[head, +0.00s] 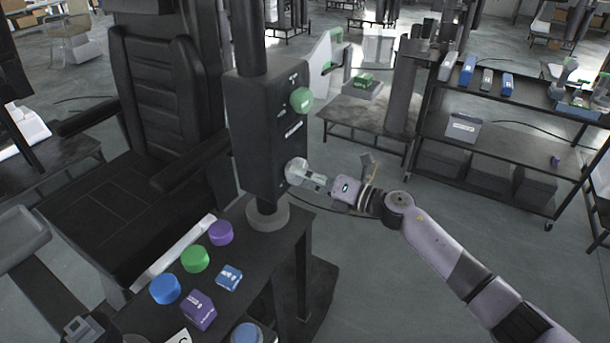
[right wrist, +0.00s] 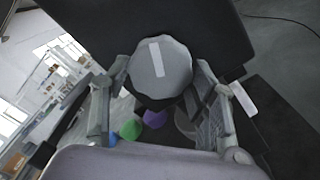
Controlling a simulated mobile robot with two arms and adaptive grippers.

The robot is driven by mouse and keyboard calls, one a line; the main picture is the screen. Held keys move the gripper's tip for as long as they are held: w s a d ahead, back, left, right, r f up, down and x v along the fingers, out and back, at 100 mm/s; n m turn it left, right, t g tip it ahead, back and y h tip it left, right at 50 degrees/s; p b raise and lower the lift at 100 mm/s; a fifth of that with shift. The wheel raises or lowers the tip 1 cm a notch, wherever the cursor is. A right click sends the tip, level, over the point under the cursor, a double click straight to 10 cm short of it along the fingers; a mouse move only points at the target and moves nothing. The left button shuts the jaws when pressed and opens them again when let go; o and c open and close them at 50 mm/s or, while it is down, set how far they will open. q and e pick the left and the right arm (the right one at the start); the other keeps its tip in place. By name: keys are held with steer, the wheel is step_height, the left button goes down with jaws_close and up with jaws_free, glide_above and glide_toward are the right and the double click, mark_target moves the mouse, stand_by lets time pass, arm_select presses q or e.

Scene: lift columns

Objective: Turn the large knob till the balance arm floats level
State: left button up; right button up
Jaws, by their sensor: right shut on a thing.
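The large knob (head: 297,169) is pale grey and sits low on the side of a black box (head: 262,130) on an upright column. In the right wrist view the knob (right wrist: 160,68) is a scalloped grey disc with a light stripe, tilted a little off vertical. My right gripper (head: 306,175) reaches it from the right. Its fingers (right wrist: 160,85) stand on either side of the knob, shut on it. A green round knob (head: 301,100) sits higher on the same box. I cannot make out a balance arm. My left gripper does not show clearly.
Below the box, a dark table (head: 262,236) holds purple, green and blue round pieces and small boxes. A black chair (head: 150,110) stands to the left. A shelf unit (head: 500,140) stands at the right. Open floor lies between my right arm and the shelf.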

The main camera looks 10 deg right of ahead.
steer(key=o, duration=1.2)
steer(key=v, duration=1.2)
